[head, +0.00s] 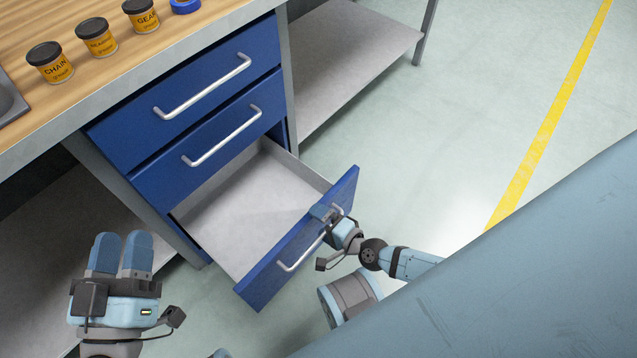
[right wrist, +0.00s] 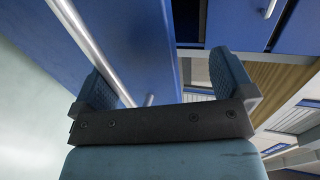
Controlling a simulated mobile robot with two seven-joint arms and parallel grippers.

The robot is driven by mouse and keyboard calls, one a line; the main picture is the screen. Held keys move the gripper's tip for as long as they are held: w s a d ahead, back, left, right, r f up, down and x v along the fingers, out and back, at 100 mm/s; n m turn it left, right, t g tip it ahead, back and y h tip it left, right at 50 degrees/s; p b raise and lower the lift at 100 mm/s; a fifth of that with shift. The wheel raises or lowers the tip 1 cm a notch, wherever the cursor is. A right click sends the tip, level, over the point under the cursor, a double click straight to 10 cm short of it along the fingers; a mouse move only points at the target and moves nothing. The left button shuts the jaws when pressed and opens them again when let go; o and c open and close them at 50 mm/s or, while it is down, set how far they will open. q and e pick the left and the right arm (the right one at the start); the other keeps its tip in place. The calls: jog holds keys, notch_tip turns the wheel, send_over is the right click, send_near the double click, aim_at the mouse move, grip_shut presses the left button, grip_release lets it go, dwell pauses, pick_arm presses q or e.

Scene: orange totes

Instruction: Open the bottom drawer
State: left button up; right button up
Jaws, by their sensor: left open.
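The bottom drawer (head: 262,267) of the blue cabinet is pulled far out, and its grey, empty inside shows. Its silver bar handle (head: 290,266) is on the front panel. My right gripper (head: 325,212) is at the far end of this handle, over the panel's top edge. In the right wrist view its fingers (right wrist: 162,85) are wide apart, with the handle bar (right wrist: 92,50) passing close to the left finger. I cannot tell whether they touch. My left gripper (head: 121,240) is open and empty, left of the cabinet.
Two upper drawers (head: 190,95) are closed, each with a bar handle. The wooden worktop (head: 85,20) above holds labelled jars (head: 50,62) and a blue ring (head: 185,6). A grey shelf (head: 350,60) lies right of the cabinet. The floor (head: 440,130) to the right is clear, with a yellow line.

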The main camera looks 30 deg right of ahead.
jog(key=shift+t, duration=0.7)
jog(key=r+p, duration=0.1)
jog(key=r, duration=0.3)
jog(key=w+r+p, duration=0.1)
jog(key=r+p, duration=0.1)
jog(key=r, duration=0.3)
jog(key=w+r+p, duration=0.1)
jog(key=r, duration=0.3)
jog(key=shift+w+a+r+p, duration=0.15)
jog(key=shift+w+p, duration=0.1)
jog(key=shift+p, duration=0.05)
jog(key=shift+s+r+p, duration=0.25)
jog(key=shift+r+p, duration=0.1)
jog(key=shift+r, duration=0.6)
jog(key=c, duration=0.8)
pick_arm(q)
jog(key=s+a+f+g+y, duration=0.2)
jog(key=a+f+g+y, duration=0.3)
jog(key=f, duration=0.5)
jog(key=shift+s+a+f+p, duration=0.15)
jog(key=shift+s+p, duration=0.15)
jog(key=shift+p, duration=0.05)
pick_arm(e)
jog(key=shift+s+a+r, duration=0.15)
jog(key=shift+s+r, duration=0.05)
jog(key=shift+r, duration=0.2)
jog(key=shift+c, duration=0.2)
